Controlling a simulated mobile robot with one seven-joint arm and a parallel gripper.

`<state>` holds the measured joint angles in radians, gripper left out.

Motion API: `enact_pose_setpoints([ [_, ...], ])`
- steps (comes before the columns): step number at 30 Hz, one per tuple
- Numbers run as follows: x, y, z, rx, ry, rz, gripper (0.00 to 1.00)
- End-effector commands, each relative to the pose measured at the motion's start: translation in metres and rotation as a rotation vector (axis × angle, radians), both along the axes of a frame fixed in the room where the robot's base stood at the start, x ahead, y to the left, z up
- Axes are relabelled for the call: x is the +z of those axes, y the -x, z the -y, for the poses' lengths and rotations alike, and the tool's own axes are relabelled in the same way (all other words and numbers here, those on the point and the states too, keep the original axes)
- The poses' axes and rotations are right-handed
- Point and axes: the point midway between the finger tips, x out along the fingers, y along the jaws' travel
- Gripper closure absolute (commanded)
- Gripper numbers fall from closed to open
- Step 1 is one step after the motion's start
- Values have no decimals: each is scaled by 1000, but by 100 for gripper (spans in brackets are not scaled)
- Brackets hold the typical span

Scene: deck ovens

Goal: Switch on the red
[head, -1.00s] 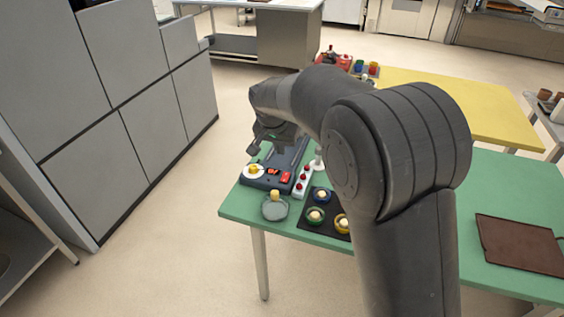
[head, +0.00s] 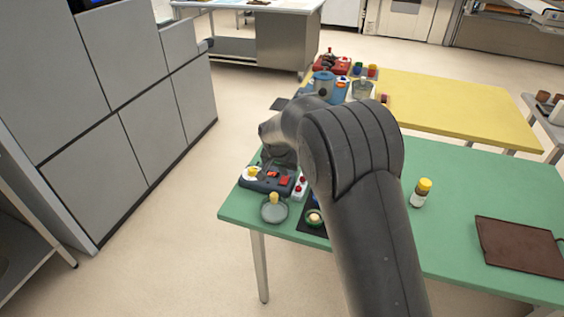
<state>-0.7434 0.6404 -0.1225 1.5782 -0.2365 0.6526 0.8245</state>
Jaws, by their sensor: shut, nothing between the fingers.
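A dark panel box (head: 255,185) sits at the left end of the green table. On its top are a white dial with a yellow centre (head: 250,174), a small orange-red part (head: 272,174) and a larger red rocker-like switch (head: 285,181). I cannot tell the switch's position. A white strip with red buttons (head: 300,186) lies just right of the box, partly hidden by my arm. My gripper (head: 278,163) is shut and empty, low over the back of the box. I cannot tell whether it touches.
A glass dish with a yellow knob (head: 274,211) stands in front of the box. A yellow-capped jar (head: 422,192) and a brown board (head: 520,245) lie right. A yellow table (head: 450,105) with a red device (head: 331,64) stands behind.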

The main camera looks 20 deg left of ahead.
Motion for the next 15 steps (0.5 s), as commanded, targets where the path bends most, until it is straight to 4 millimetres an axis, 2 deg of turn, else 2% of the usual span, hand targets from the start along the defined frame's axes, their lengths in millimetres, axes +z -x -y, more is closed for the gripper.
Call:
enact_pose_setpoints([
  [5, -15, -5, 0, 0, 1, -1, 100],
  [15, -17, -6, 0, 0, 0, 0, 100],
])
